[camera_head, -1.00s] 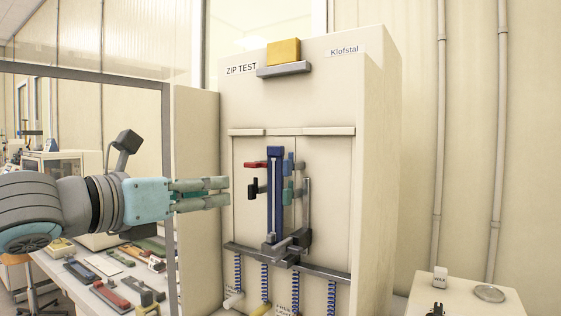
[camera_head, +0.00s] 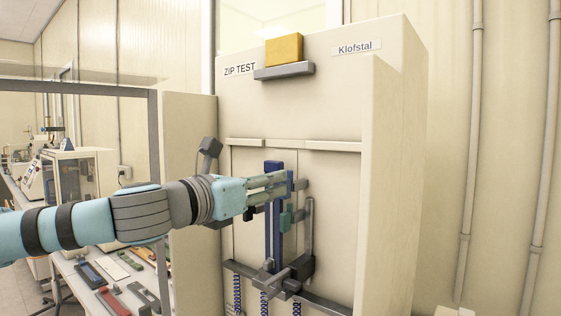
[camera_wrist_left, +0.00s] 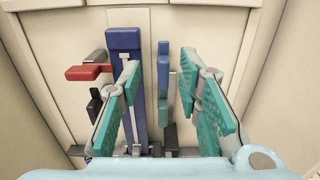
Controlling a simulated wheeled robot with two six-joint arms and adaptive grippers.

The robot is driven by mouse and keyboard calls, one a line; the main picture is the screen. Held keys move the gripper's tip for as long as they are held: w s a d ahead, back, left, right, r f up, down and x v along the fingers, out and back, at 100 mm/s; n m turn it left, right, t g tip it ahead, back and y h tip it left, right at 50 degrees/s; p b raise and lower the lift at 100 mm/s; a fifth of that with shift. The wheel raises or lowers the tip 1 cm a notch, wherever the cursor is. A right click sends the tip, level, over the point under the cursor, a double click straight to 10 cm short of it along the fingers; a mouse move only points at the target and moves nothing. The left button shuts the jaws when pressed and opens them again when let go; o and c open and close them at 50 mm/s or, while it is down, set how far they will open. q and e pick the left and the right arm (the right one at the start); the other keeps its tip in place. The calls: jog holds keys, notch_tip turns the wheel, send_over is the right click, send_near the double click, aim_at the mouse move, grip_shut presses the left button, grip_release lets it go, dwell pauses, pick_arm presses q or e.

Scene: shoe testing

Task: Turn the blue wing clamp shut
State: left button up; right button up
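The blue wing clamp (camera_wrist_left: 163,72) stands upright to the right of a tall dark blue bar in the left wrist view. In the head view only a small blue part (camera_head: 290,184) shows beside my fingers. My left gripper (camera_head: 284,185) reaches in from the left across the bar, at the height of the blue wing. Its two teal-padded fingers are open, one on each side of the blue wing in the wrist view, with visible gaps. I cannot tell how deep the fingers reach. My right gripper is not in view.
The dark blue bar (camera_wrist_left: 124,42) stands on the zip test cabinet (camera_head: 335,100). A red wing (camera_wrist_left: 88,72) and a black wing (camera_wrist_left: 95,105) lie left of it. A green wing (camera_head: 287,218) is below the gripper. A grey upright (camera_head: 308,228) stands to the right.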

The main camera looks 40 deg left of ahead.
pick_arm(q)
jog(key=w, duration=0.4)
jog(key=shift+w+d+f+p, duration=0.15)
jog(key=shift+w+d+p, duration=0.05)
jog(key=shift+p, duration=0.2)
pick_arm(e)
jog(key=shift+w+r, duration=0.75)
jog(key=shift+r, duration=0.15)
pick_arm(q)
jog(key=shift+s, duration=0.1)
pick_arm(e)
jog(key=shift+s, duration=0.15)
